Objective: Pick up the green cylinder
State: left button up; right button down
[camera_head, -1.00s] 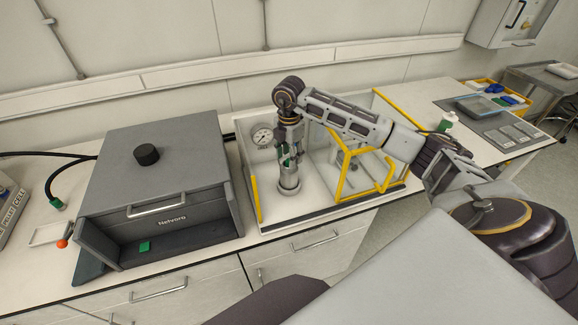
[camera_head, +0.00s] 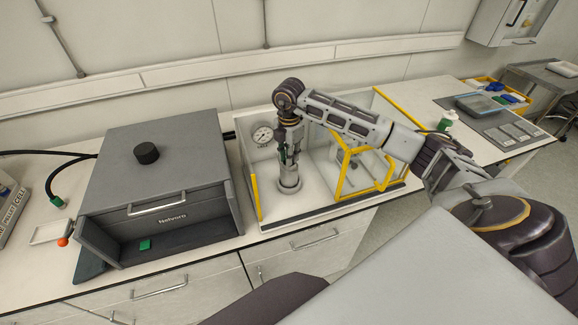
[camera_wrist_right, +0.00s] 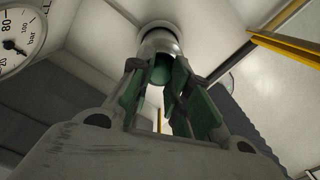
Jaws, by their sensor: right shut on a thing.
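The green cylinder (camera_wrist_right: 162,68) shows in the right wrist view between my fingertips, with its far end at the mouth of a round metal vessel (camera_wrist_right: 160,40). In the head view this upright vessel (camera_head: 289,181) stands in the white bay, below my right gripper (camera_head: 288,157). My right gripper (camera_wrist_right: 160,78) points down and is shut on the green cylinder. Its fingers have green inner faces, so the cylinder's edges are hard to separate from them. In the head view the gripper mostly hides the cylinder. My left gripper is not in view.
A pressure gauge (camera_head: 262,135) stands left behind the gripper. A yellow frame (camera_head: 345,175) is close on the right. A grey box (camera_head: 160,185) with a black knob stands left. A green-capped bottle (camera_head: 447,119) and trays are farther right.

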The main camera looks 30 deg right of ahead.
jog(key=shift+r, duration=0.1)
notch_tip(320, 180, up, 10)
jog(key=b, duration=0.1)
jog(key=shift+b, duration=0.35)
dwell(0.5)
